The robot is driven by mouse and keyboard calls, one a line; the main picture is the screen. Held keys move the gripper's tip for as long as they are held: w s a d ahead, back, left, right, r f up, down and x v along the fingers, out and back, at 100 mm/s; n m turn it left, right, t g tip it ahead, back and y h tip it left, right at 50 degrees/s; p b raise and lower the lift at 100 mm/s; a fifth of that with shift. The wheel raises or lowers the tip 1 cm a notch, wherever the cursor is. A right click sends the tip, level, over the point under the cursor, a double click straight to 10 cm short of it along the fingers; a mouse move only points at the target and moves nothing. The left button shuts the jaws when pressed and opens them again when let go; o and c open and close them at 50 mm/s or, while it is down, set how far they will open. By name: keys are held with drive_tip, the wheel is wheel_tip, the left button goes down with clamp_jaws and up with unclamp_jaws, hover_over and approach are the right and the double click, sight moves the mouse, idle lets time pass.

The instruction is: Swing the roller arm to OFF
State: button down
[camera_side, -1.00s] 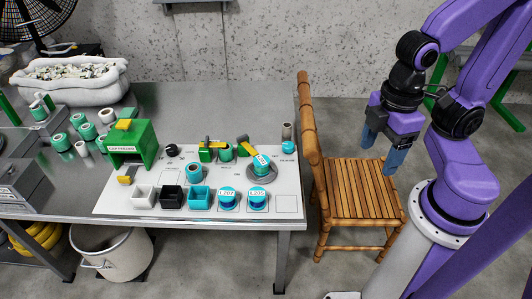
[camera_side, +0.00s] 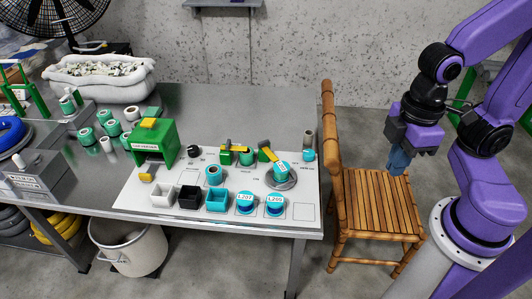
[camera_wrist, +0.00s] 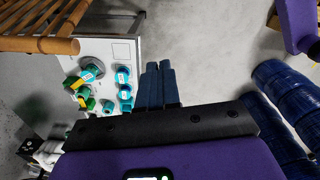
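The side view shows a white panel (camera_side: 135,195) on the table. At its right part a yellow arm (camera_side: 266,150) slants beside a teal roller with a white label (camera_side: 281,171), over a round grey disc. Another yellow arm (camera_side: 233,146) lies across a green block to its left. I cannot tell which is the roller arm, and the panel's small lettering is unreadable. My gripper (camera_side: 398,161) is well right of the panel, above the chair seat's back right part. It looks shut and empty. In the wrist view its fingers (camera_wrist: 159,85) lie close together, apart from the panel (camera_wrist: 127,50).
A wooden chair (camera_side: 375,210) stands between my arm and the table, its tall back close to the table's right edge. A green press (camera_side: 155,142), small bins (camera_side: 188,197) and two labelled teal rollers (camera_side: 245,203) sit on the panel. A white bucket (camera_side: 130,250) is below.

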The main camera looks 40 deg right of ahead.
drive_tip(key=w+a+f+m+h, duration=0.1)
drive_tip(key=w+a+m, duration=0.35)
drive_tip(key=w, duration=0.35)
drive_tip(key=w+a+f+m, duration=0.2)
drive_tip(key=w+a+m, duration=0.1)
drive_tip(key=w+m, duration=0.4)
drive_tip(key=w+a+f+m+h, duration=0.1)
drive_tip(key=w+a+m, duration=0.3)
drive_tip(key=w, duration=0.5)
drive_tip(key=w+d+f+m+h, duration=0.1)
drive_tip(key=w+d+f+m, duration=0.1)
drive_tip(key=w+f+m, duration=0.5)
drive_tip(key=w+d+f+m+h, duration=0.1)
drive_tip(key=w+d+f+m, duration=0.1)
drive_tip(key=w+f+m, duration=0.5)
drive_tip(key=shift+w+f+m+g+h, duration=0.35)
drive_tip(key=shift+w+m, duration=0.7)
drive_tip(key=shift+w, duration=0.75)
drive_tip(key=shift+d, duration=0.15)
drive_tip(key=x, duration=1)
drive_tip(key=shift+s+f, duration=0.15)
drive_tip(key=shift+f, duration=0.05)
drive_tip(key=shift+s+d+r, duration=0.15)
drive_tip(key=shift+d, duration=1.05)
drive_tip(key=shift+s+d, duration=0.1)
drive_tip(key=shift+d, duration=0.6)
